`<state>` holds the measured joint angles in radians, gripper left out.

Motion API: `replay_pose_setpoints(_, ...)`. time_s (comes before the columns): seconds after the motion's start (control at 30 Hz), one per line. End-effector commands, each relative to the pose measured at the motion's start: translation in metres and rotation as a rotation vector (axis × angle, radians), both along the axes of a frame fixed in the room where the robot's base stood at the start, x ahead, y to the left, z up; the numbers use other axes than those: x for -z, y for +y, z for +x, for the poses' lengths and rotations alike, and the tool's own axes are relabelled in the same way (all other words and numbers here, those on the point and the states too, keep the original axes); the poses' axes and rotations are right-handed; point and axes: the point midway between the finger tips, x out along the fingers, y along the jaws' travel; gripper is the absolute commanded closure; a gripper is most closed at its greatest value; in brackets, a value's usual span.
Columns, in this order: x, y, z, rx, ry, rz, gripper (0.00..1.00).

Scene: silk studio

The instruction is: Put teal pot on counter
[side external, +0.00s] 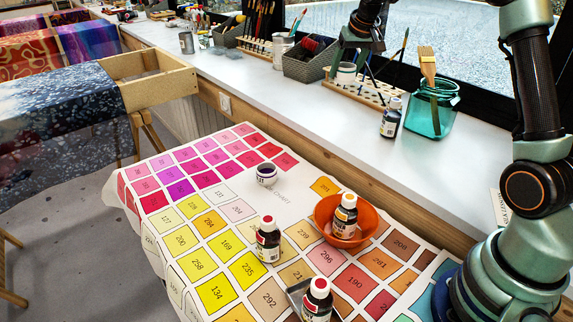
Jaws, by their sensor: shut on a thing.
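My gripper (348,70) reaches down from the top of the side external view, over the white counter (290,92). It is shut on a small white pot (346,74), which is upright between the fingers. The colour of its paint is too small to tell. The pot is at or just above the counter, beside a wooden brush rack; I cannot tell whether it touches. Another small white pot (266,174) with dark purple paint stands on the colour-chart table. A clear teal glass jar (431,112) with brushes stands on the counter to the right.
A dark-labelled bottle (390,117) stands near the glass jar. A grey basket (308,65) and the wooden rack (366,94) crowd the counter's back. An orange bowl (322,212) holding a bottle and other bottles stand on the chart table (205,215). The counter's front strip is clear.

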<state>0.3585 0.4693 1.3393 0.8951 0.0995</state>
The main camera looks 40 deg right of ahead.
Motion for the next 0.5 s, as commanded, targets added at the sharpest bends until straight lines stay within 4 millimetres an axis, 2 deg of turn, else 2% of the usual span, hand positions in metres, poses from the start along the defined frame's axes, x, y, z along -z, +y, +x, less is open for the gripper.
replay_pose_setpoints(0.1, 0.031, 0.001, -0.001, 0.0, 0.005, 0.002, 1.0)
replay_pose_setpoints(0.3, 0.076, 0.001, 0.0, -0.001, 0.003, 0.001, 1.0)
replay_pose_setpoints(0.5, 0.097, 0.001, 0.001, -0.001, -0.001, 0.0, 1.0)
